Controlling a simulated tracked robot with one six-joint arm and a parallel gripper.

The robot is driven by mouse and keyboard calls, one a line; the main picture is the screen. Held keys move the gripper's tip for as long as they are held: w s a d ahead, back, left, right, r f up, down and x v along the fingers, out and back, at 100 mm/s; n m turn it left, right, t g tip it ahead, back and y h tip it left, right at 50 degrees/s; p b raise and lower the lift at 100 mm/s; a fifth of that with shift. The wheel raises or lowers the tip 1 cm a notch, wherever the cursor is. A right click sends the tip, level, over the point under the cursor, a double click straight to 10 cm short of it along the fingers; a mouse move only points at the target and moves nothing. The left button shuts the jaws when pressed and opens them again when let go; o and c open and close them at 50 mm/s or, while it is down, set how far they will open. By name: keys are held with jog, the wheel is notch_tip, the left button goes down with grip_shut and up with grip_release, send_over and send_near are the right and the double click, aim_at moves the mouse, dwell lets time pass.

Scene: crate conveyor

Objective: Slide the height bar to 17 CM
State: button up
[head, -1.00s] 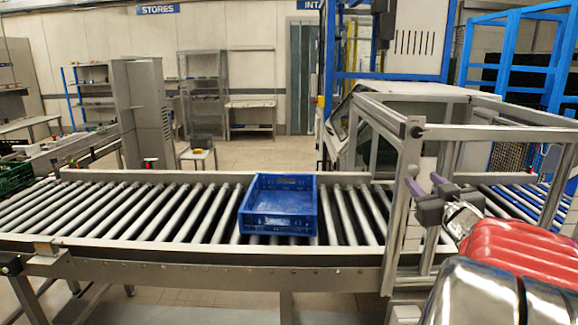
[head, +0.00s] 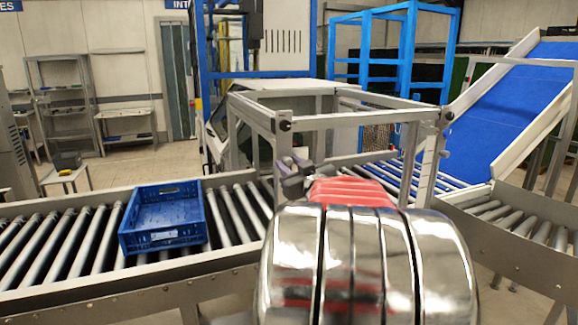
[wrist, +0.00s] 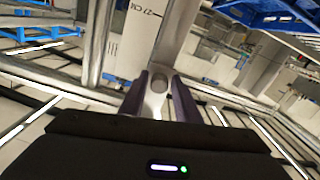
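My gripper (wrist: 160,82) shows two purple fingers spread either side of a round grey knob (wrist: 158,84) in the wrist view. A narrow gap seems to show beside the knob; firm contact is not visible. The knob sits at the near end of a grey bar (wrist: 178,30).
A blue crate (head: 163,238) rests on the roller conveyor (head: 60,238), left of the gate frame. A blue inclined belt (head: 510,110) rises at the right. The gate posts and conveyor rails stand close around my gripper.

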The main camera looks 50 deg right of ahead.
grip_shut()
dwell(0.4)
